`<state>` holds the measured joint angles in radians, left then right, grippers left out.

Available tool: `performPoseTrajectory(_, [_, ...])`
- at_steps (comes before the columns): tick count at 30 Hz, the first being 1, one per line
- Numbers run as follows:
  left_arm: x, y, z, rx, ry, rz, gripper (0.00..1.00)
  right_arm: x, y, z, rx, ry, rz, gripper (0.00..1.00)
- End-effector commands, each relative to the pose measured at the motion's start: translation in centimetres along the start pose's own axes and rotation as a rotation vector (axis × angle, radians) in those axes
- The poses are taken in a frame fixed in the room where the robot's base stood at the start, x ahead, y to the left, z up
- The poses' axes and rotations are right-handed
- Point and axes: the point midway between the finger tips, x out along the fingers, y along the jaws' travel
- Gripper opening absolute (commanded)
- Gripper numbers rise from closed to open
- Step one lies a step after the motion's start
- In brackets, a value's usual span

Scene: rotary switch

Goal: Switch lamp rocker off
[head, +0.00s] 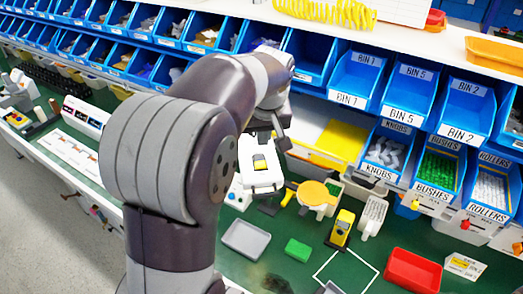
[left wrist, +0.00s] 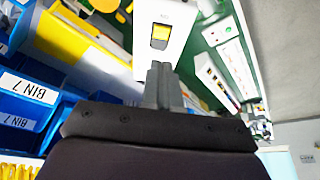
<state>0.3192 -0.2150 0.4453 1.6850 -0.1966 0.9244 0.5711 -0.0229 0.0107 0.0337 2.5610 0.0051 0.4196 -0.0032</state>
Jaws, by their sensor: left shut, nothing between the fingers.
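The lamp rocker (head: 259,163) is a yellow and black switch on a white box (head: 262,181) in the middle of the head view. In the left wrist view the rocker (left wrist: 160,36) shows on the face of the white box (left wrist: 178,22), just past my fingertips. My left gripper (head: 270,131) is close to the box; its shut fingers (left wrist: 161,68) hold nothing and point toward the rocker. I cannot tell whether they touch the box. My arm hides part of the bench around it. My right gripper is not in view.
Blue bins (head: 464,105) line the shelf behind. On the green bench (head: 236,271) stand a grey tray (head: 246,240), a green block (head: 297,249), a yellow device (head: 342,228) and a red tray (head: 412,271). A white panel with buttons (head: 86,119) is at the left.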

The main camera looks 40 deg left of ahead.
Motion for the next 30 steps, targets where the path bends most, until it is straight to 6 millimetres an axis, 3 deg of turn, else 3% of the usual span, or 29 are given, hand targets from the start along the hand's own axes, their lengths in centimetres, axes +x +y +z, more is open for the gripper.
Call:
performPoseTrajectory(1, [-1.4,0.1,-0.2,0.001,0.002,0.001,0.0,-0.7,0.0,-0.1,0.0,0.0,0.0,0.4])
performPoseTrajectory(5, [-3.9,0.0,-0.2,0.002,-0.001,0.0,0.0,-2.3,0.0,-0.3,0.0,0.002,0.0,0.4])
performPoseTrajectory(8, [-4.7,0.0,-0.1,0.002,-0.001,-0.001,0.0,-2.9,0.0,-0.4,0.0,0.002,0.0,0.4])
performPoseTrajectory(30, [-4.6,0.7,-0.5,0.002,-0.001,-0.001,0.0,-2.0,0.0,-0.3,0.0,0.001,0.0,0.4])
